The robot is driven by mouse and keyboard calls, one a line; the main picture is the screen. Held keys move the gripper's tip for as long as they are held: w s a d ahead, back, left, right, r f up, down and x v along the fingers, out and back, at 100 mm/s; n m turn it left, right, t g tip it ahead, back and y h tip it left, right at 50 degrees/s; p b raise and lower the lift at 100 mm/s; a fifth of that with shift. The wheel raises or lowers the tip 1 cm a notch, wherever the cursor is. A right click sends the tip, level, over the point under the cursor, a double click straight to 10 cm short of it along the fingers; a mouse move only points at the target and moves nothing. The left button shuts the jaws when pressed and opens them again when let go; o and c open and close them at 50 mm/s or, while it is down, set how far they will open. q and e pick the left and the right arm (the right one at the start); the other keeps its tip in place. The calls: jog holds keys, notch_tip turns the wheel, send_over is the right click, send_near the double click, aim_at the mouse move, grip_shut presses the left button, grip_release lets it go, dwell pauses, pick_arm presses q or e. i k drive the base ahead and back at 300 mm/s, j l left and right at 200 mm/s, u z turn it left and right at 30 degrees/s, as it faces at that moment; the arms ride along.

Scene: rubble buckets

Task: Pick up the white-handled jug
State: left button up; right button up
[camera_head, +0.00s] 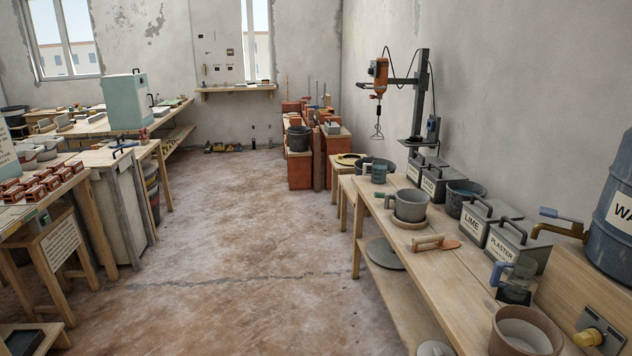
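Neither of my grippers is in view.
The workbench (452,262) also holds a wooden float (428,243), LIME (476,226) and PLASTER (512,246) bins, and a reddish bucket (522,334) at the near end. A blue barrel (612,225) stands at right. The middle floor (250,240) is clear.

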aim_at(378, 175)
jog(key=i+j+z, duration=0.1)
jog(key=i, duration=1.9)
jog(key=i+j+z, duration=0.1)
jog(key=i+z, duration=0.15)
jog(key=i, duration=0.25)
jog(key=i+j+z, duration=0.15)
jog(key=i+z, duration=0.15)
jog(key=i, duration=0.15)
jog(key=i+j+z, duration=0.25)
jog(key=i, duration=0.2)
jog(key=i+j+z, duration=0.1)
jog(key=z, duration=0.25)
jog(key=j+z, duration=0.1)
jog(key=z, duration=0.3)
